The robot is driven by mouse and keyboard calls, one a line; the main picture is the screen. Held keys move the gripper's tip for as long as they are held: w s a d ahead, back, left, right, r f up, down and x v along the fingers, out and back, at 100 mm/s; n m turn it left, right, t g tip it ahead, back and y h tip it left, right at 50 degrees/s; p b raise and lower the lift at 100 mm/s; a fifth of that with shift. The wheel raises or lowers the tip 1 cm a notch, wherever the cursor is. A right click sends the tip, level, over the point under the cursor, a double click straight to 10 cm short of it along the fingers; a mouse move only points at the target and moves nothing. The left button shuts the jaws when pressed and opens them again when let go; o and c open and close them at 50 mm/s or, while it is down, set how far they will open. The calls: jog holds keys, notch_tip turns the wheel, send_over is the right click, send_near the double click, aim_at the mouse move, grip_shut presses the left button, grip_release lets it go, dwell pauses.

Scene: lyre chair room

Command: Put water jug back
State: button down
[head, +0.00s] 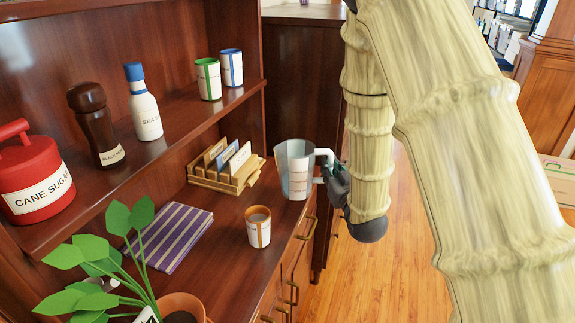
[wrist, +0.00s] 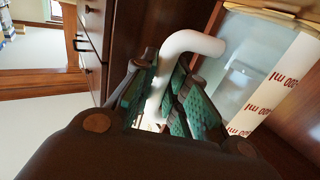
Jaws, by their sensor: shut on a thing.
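The water jug (head: 294,168) is a clear, tapered jug with a white handle and red print. In the head view it is upright at the right front edge of the wooden counter (head: 222,213); I cannot tell whether its base touches the counter. My gripper (head: 333,178) is to its right, shut on the white handle. In the wrist view the green-padded fingers (wrist: 170,105) close around the handle (wrist: 190,42), and the jug's printed side (wrist: 265,75) fills the upper right. My arm hides what lies behind it.
A wooden rack with cards (head: 226,170) stands just left of the jug. A small labelled cup (head: 258,226) is in front, near the edge. A striped cloth (head: 170,236) and a potted plant (head: 115,262) are further left. The shelf above holds several containers.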

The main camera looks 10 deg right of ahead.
jog(key=shift+w+a+f+p, duration=0.25)
jog(key=shift+w+f+p, duration=0.4)
jog(key=shift+w, duration=1.7)
jog(key=shift+w+a+f+p, duration=0.25)
jog(key=shift+w+f+p, duration=0.4)
jog(key=shift+w, duration=1.75)
jog(key=shift+w+a+f+p, duration=0.35)
jog(key=shift+w+f, duration=0.55)
jog(key=shift+w, duration=1.45)
jog(key=shift+d, duration=0.1)
jog(key=shift+f, duration=0.15)
jog(key=c, duration=1.4)
grip_release()
jog(key=shift+c, duration=0.2)
